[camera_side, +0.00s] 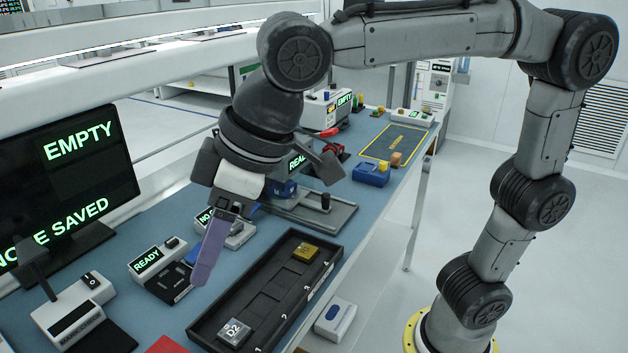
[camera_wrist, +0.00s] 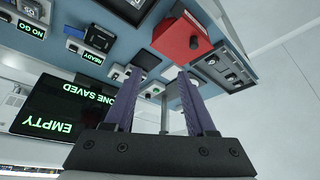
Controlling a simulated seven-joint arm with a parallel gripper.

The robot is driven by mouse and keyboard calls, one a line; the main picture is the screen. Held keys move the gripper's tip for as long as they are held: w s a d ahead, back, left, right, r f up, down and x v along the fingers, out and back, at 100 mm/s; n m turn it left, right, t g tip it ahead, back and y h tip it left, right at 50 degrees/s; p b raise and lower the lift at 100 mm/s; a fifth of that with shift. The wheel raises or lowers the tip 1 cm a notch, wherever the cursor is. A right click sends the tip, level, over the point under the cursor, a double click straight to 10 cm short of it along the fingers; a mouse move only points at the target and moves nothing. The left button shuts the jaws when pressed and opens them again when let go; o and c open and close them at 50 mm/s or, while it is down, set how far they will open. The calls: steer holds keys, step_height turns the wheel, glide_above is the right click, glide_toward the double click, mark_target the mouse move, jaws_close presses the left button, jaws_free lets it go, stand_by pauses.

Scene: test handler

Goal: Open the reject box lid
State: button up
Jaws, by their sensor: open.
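The reject box appears to be the red box (camera_wrist: 175,40) at the top of the wrist view, with a small dark knob (camera_wrist: 194,42) on its face. Its lid looks shut. In the side view only a red corner of the box (camera_side: 167,346) shows at the bottom edge; the rest is cut off. My gripper (camera_wrist: 158,85) has two purple fingers, apart and with nothing between them. In the side view my gripper (camera_side: 204,270) hangs above the bench, beside the black tray and apart from the red box.
A black slotted tray (camera_side: 262,298) holds a grey D2 block (camera_side: 234,331) and a yellow block (camera_side: 305,252). A monitor (camera_side: 68,180) reads EMPTY and NONE SAVED.

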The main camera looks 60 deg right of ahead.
steer(key=s+d+m+t+h, duration=0.1)
steer(key=d+m, duration=0.4)
steer(key=d, duration=1.3)
steer(key=shift+s+f+t+h, duration=0.3)
steer(key=shift+s+h, duration=0.1)
steer(key=shift+s, duration=0.4)
